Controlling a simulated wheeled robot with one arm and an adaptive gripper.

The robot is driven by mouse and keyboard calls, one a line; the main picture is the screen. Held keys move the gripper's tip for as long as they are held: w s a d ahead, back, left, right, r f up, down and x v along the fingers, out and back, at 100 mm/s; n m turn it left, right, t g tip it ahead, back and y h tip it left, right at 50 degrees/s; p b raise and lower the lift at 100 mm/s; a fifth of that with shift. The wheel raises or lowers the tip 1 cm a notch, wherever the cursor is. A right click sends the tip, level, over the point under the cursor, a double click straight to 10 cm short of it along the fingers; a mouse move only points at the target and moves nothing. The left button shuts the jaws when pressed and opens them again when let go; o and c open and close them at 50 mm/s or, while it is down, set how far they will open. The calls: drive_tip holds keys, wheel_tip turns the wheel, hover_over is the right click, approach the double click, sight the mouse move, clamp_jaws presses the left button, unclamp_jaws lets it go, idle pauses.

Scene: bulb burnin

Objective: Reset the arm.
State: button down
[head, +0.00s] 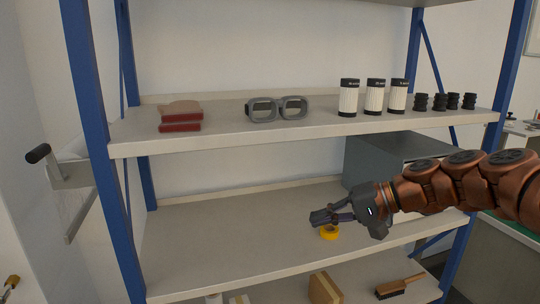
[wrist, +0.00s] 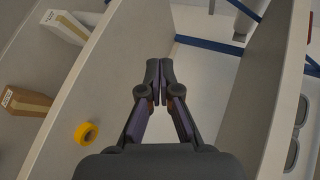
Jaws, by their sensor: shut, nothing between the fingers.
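My arm reaches in from the right in the head view, its copper-coloured links stretched out level. My gripper (head: 318,218) is at the arm's end, in front of the middle shelf (head: 230,222) and below the upper one. In the wrist view my gripper (wrist: 159,72) is shut, its fingertips together and nothing between them.
The upper shelf (head: 250,135) holds goggles (head: 277,109), red-based items (head: 180,116), white cylinders (head: 349,97) and black parts (head: 421,102). A grey box (head: 392,155) stands behind my wrist. The lower shelf holds a brush (head: 399,287) and a box (head: 324,288). Blue posts (head: 100,130) flank the shelves.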

drive_tip(key=s+a+f+n+g+h+p, duration=0.1)
drive_tip(key=s+a+f+g+h, duration=0.15)
drive_tip(key=s, duration=0.55)
drive_tip(key=s+a+f+n+g+h+p, duration=0.1)
drive_tip(key=s+f+h+p, duration=0.2)
drive_tip(key=s, duration=0.6)
drive_tip(key=s+d+f+h, duration=0.3)
drive_tip(key=s+d, duration=0.2)
drive_tip(key=s, duration=0.2)
drive_tip(key=s+d+f+g+h+p, duration=0.1)
drive_tip(key=s+d+f+h, duration=0.2)
drive_tip(key=s, duration=0.5)
drive_tip(key=d+f, duration=0.1)
drive_tip(key=d, duration=0.1)
drive_tip(key=shift+d+f+h, duration=0.15)
drive_tip(key=shift+d+h, duration=0.2)
drive_tip(key=shift+d, duration=0.05)
